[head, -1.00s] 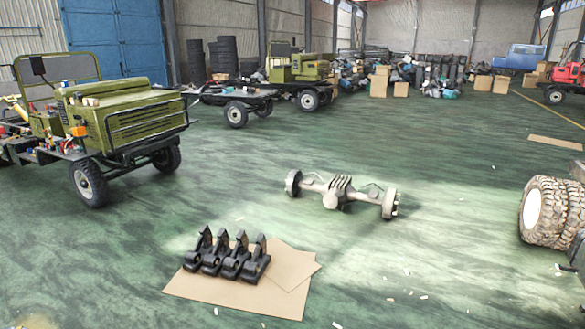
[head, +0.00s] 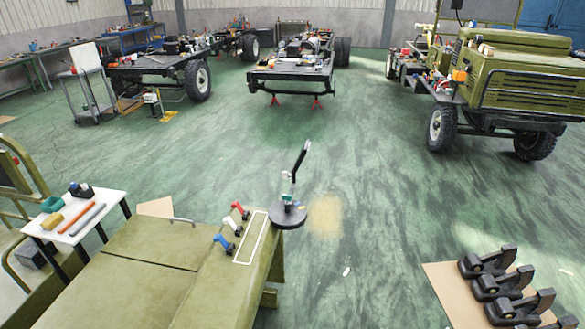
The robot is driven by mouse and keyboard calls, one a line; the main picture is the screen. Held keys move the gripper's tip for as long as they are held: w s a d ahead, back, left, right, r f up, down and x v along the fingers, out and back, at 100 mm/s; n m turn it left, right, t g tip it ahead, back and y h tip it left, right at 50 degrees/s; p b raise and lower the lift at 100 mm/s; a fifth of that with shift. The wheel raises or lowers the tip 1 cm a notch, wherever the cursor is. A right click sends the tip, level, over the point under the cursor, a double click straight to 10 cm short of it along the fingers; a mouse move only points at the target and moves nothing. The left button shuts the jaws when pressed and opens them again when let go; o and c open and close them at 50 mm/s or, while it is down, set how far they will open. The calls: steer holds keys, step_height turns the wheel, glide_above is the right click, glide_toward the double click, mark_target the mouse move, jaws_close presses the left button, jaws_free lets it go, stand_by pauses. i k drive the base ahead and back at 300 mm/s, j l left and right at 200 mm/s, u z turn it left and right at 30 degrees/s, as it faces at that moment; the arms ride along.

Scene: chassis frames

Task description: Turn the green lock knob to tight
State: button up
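A round dark disc (head: 288,214) sits at the far right corner of an olive-green bench or panel. A small upright post with a green part (head: 287,198) stands on it, and a black tilted lever (head: 301,158) rises above. The green part is small; I cannot tell whether it is the lock knob or how it is set. My gripper is not in view.
The olive bench (head: 130,280) fills the lower left. A white side table (head: 85,215) with tools stands left of it. Black parts lie on cardboard (head: 450,295) at lower right. Truck chassis (head: 290,70) and a green truck (head: 510,90) stand behind.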

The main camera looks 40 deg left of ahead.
mark_target(286, 197)
steer(key=i+j+u, duration=0.15)
steer(key=u, duration=0.35)
steer(key=i+u, duration=0.3)
steer(key=u, duration=0.2)
steer(key=i+u, duration=0.25)
steer(key=u, duration=0.25)
steer(key=i+l+u, duration=0.15)
steer(key=u, duration=0.35)
steer(key=i+j+z, duration=0.15)
steer(key=i, duration=0.15)
steer(key=i+j+z, duration=0.15)
steer(key=i, duration=0.15)
steer(key=z, duration=0.25)
